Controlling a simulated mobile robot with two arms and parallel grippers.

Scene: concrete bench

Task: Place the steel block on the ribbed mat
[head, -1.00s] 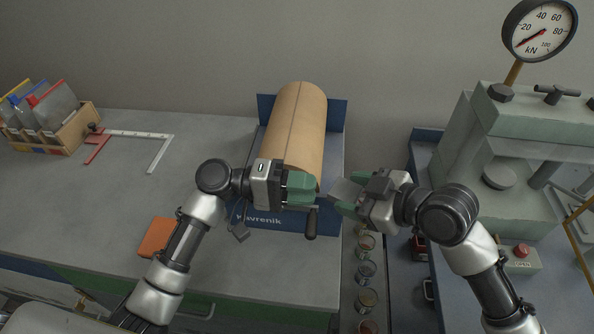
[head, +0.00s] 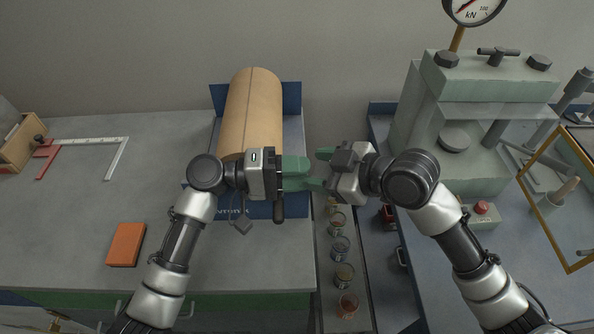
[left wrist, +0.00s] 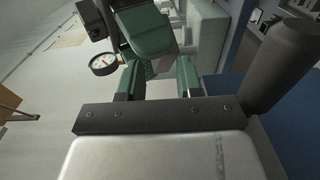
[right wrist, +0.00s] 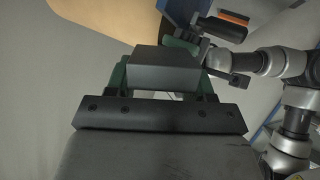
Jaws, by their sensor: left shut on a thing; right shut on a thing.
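The steel block (right wrist: 165,70) is a plain dark grey block. In the right wrist view it sits between the green fingers of my right gripper (head: 322,170), which is shut on it. My left gripper (head: 308,173) faces the right one, its green fingers meeting it at the block, and it is shut on the block too. In the head view the fingers mostly hide the block, held in the air in front of the brown roll. I cannot make out a ribbed mat in any view.
A brown paper roll (head: 251,112) lies in a blue holder behind my left gripper. An orange slab (head: 126,245) lies on the left bench. Several small jars (head: 341,249) stand in the gap between benches. A green press (head: 475,110) stands at the right. The left bench is largely clear.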

